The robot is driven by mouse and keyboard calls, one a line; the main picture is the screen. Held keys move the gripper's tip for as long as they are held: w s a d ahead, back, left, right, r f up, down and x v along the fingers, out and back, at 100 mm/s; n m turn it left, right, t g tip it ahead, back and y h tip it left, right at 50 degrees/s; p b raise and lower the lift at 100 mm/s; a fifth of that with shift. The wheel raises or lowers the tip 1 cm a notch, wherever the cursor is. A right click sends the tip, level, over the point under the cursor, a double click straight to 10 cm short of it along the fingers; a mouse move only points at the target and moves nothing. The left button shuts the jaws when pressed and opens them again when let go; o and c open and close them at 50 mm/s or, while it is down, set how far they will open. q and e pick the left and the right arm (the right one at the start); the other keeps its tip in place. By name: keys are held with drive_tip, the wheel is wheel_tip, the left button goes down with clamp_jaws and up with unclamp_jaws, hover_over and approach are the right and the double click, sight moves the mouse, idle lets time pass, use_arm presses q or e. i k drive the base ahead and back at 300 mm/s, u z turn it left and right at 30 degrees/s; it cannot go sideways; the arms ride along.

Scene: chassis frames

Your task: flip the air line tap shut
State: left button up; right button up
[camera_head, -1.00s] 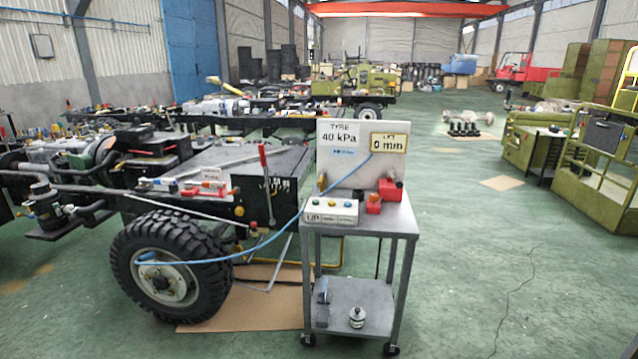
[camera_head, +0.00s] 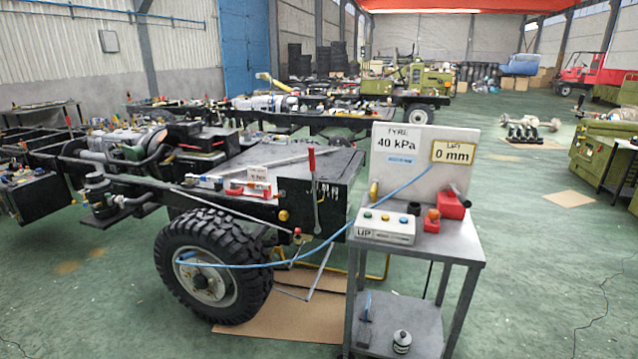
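A grey metal cart (camera_head: 466,252) stands right of the wheel, with a pale panel (camera_head: 456,126) rising from its top. A red, lever-like part (camera_head: 453,206) sits at the panel's lower right, beside a red block with an orange knob (camera_head: 432,217). I cannot tell for sure which of these is the air line tap or how its handle is set. A thin blue air line (camera_head: 290,263) runs from the panel front down to the wheel (camera_head: 211,268). The panel signs read tyre 40 kPa and lift 0 mm. Neither of my grippers is in view.
A control box (camera_head: 384,226) with several coloured buttons sits on the cart's front left. A black chassis frame (camera_head: 345,195) with a red-handled upright lever (camera_head: 313,172) stands to the left. Cardboard (camera_head: 300,318) lies under the wheel. The green floor right of the cart is open.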

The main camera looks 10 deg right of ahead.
sight(376, 182)
drive_tip(key=i, duration=1.05)
drive_tip(key=z, duration=0.9)
